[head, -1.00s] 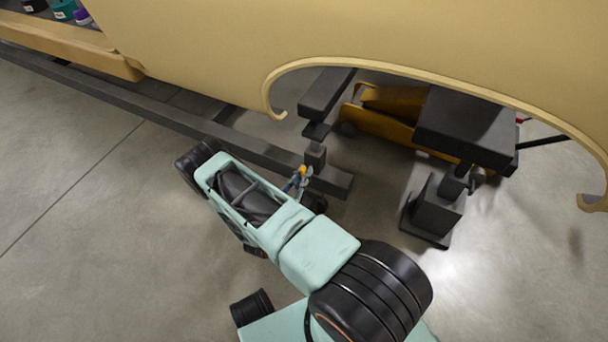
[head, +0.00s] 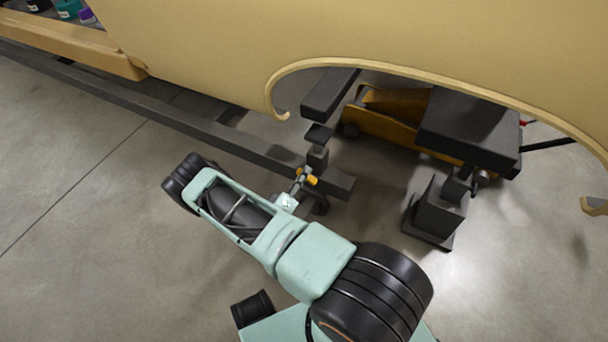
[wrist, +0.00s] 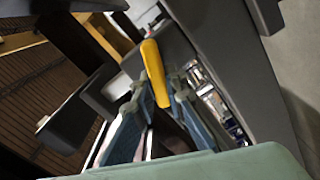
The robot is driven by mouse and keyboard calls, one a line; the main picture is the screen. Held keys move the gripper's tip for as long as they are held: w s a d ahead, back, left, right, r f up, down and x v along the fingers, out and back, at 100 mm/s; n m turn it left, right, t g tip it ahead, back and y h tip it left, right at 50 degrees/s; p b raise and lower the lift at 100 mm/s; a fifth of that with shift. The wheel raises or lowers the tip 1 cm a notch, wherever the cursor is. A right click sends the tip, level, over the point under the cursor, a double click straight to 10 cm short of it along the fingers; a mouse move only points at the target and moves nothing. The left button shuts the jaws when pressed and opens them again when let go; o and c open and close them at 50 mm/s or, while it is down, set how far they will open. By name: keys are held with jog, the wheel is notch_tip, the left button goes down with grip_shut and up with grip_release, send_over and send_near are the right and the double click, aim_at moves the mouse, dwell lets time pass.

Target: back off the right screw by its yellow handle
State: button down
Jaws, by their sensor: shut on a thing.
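The yellow handle (head: 312,182) of the screw shows at the dark post under the body shell's wheel arch in the head view. In the wrist view the yellow handle (wrist: 154,70) is a long bar, standing between my two blue-grey fingers. My gripper (head: 301,180) is shut on the handle, with part of the bar sticking out past the fingertips. In the wrist view my gripper (wrist: 156,92) covers the handle's lower middle. The screw's shaft is mostly hidden by the fingers and the handle.
The tan body shell (head: 200,40) hangs close above. A long dark rail (head: 150,110) runs along the floor to the post. A second dark stand (head: 437,212) and a yellow floor jack (head: 385,125) are to the right. The floor at left is clear.

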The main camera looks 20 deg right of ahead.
jog(key=n, duration=0.6)
jog(key=shift+f+n, duration=0.3)
jog(key=n, duration=0.5)
jog(key=shift+d+f, duration=0.1)
jog(key=shift+f, duration=0.1)
jog(key=n, duration=0.5)
jog(key=shift+s+d+f+n, duration=0.15)
jog(key=shift+s+f+n, duration=0.1)
jog(key=shift+n, duration=0.15)
jog(key=n, duration=0.5)
jog(key=shift+s+d, duration=0.15)
jog(key=shift+n, duration=0.4)
jog(key=c, duration=2)
grip_release()
jog(key=shift+o, duration=0.2)
